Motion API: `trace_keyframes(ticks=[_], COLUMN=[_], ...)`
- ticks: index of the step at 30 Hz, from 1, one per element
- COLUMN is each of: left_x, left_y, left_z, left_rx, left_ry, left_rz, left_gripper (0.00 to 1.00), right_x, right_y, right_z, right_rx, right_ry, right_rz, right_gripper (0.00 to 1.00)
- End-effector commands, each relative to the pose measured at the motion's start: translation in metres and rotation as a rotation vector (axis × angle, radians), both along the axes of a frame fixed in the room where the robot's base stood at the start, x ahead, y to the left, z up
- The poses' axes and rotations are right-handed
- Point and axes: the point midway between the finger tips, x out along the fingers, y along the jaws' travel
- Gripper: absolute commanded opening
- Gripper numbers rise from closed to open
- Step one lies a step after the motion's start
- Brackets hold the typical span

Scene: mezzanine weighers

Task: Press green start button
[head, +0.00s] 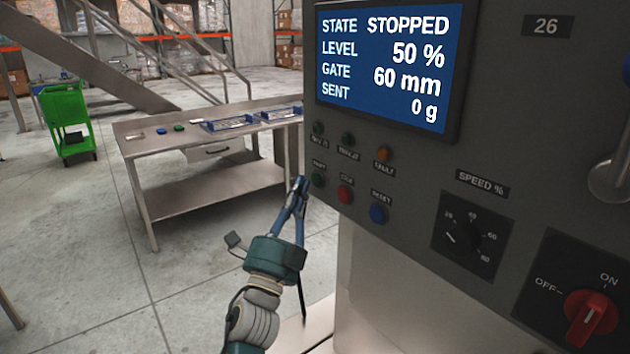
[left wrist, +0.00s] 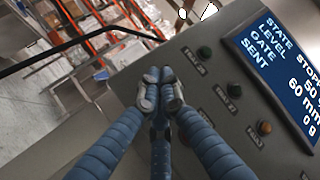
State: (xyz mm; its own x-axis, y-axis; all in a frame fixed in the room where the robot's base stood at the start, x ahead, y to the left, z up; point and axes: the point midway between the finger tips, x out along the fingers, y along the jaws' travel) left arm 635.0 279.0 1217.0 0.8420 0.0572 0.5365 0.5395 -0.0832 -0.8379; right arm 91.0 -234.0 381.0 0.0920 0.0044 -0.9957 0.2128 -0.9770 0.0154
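The green start button (head: 318,180) is at the left end of the lower button row on a grey control panel (head: 400,190). A red stop button (head: 345,194) and a blue reset button (head: 377,213) sit to its right. My left gripper (head: 301,184) has its fingertips just left of the start button, by the panel's left edge; I cannot tell whether they touch it. In the left wrist view its fingertips (left wrist: 160,88) are together and hold nothing visible. The start button cannot be made out there. My right gripper is in neither view.
A screen (head: 383,62) reads STOPPED, 50 %, 60 mm, 0 g. Indicator lamps, including an orange fault lamp (head: 384,153), sit above the buttons. A speed dial (head: 468,234) and red rotary switch (head: 591,316) are at right. A steel table (head: 210,188) stands behind left.

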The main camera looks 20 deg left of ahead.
Motion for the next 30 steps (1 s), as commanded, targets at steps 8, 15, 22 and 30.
trace_keyframes(ticks=[8, 15, 22, 30], left_x=[0.007, 0.007, 0.008, 0.011], left_y=[-0.004, -0.004, -0.005, -0.007], left_z=[0.0, 0.0, 0.0, 0.0], left_rx=[-0.001, 0.0, 0.0, 0.0], left_ry=[0.0, 0.0, 0.0, 0.0], left_rz=[-0.001, 0.0, 0.0, 0.0], left_gripper=[0.0, 0.0, 0.0, 0.0], right_x=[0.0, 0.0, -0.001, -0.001], right_y=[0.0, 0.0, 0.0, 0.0], right_z=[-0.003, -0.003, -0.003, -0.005], right_rx=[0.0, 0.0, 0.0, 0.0], right_ry=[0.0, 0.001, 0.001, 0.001], right_rz=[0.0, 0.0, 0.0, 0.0], right_gripper=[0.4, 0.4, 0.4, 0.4])
